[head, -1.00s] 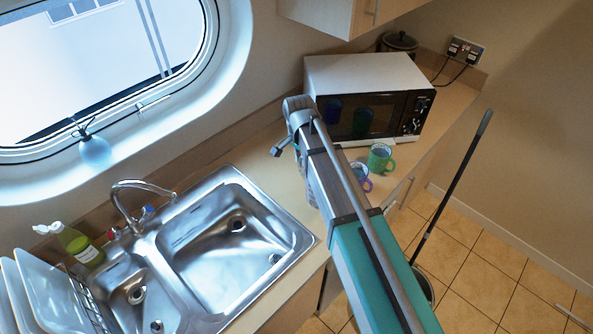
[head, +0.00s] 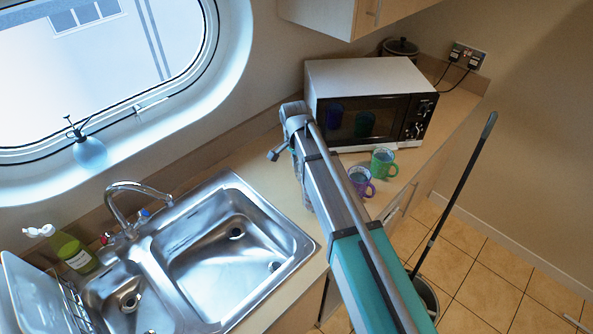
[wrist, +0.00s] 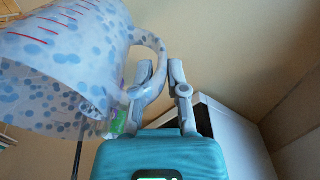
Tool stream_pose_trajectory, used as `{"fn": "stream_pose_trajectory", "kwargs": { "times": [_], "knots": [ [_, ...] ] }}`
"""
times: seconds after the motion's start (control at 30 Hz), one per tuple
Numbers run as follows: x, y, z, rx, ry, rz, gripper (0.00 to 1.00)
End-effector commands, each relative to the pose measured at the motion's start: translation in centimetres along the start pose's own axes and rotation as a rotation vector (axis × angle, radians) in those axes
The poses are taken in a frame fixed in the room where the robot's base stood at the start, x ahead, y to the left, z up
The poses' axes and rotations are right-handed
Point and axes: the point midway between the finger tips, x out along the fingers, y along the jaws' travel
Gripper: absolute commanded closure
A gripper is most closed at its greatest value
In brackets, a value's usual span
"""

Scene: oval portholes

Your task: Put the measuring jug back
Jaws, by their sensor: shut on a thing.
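The measuring jug (wrist: 60,70) is translucent, with blue dots and red marks. It fills the upper left of the wrist view, with its handle (wrist: 157,52) towards the middle. My gripper (wrist: 162,75) is shut on the jug's handle. The jug is partly cut off by the picture's edge.
A microwave (head: 365,75) stands at the counter's back right, with a green mug (head: 384,163) and a purple mug (head: 361,178) in front. A steel sink (head: 225,240), green bottle (head: 75,252) and plate rack (head: 72,300) are left. A mop bucket (head: 425,297) stands on the floor.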

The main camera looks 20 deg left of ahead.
Motion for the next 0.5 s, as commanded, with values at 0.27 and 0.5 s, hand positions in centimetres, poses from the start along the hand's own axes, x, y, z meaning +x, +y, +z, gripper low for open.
{"fn": "stream_pose_trajectory", "kwargs": {
  "times": [0.27,0.5],
  "knots": [
    [2.4,-0.7,-0.2,0.001,0.0,0.0,1.0],
    [3.7,-0.7,-0.2,0.001,0.0,0.0,1.0]
  ]
}}
